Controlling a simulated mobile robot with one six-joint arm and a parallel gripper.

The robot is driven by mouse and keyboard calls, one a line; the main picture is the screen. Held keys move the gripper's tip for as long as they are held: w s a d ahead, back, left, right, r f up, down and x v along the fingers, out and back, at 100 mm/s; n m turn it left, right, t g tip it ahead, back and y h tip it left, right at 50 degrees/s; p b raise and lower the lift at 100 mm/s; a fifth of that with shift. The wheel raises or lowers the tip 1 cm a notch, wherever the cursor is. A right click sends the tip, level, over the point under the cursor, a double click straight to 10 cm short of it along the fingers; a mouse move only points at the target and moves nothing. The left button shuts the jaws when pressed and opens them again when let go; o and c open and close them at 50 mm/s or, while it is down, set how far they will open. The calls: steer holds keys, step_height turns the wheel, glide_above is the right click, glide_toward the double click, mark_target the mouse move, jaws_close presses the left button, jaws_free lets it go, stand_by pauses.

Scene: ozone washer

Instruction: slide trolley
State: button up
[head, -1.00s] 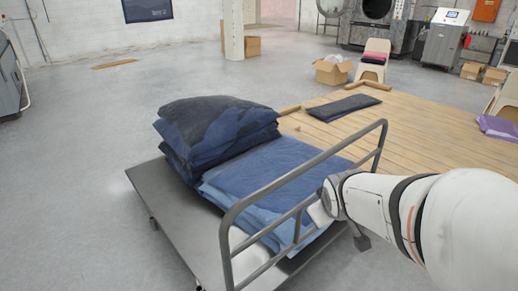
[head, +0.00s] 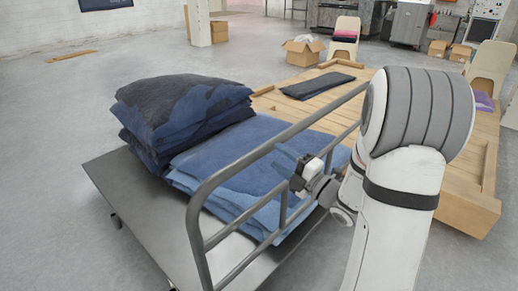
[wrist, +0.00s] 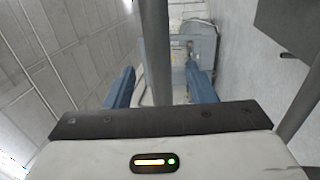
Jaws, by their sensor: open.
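The trolley (head: 133,207) is a flat grey platform cart with a tubular grey handle rail (head: 197,240) on its near right side. Stacks of folded denim lie on it: a tall dark blue stack (head: 185,105) at the back left and a lower, lighter blue stack (head: 235,145) beside it. My gripper (head: 287,165) is at the rail's middle, with blue fingers. In the wrist view, my gripper (wrist: 160,72) is open, and a grey rail bar (wrist: 156,50) runs between the two fingers. I cannot tell whether either finger touches it.
A low wooden slatted platform (head: 455,205) lies right of and behind the trolley, with dark folded cloth (head: 318,86) on it. A cardboard box (head: 302,52) and a beige chair (head: 345,35) stand behind. Open grey floor (head: 45,150) lies to the left.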

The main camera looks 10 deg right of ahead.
steer(key=x, duration=0.7)
steer(key=shift+w+a, duration=0.15)
steer(key=shift+a, duration=0.1)
steer(key=shift+r, duration=0.15)
steer(key=shift+c, duration=0.2)
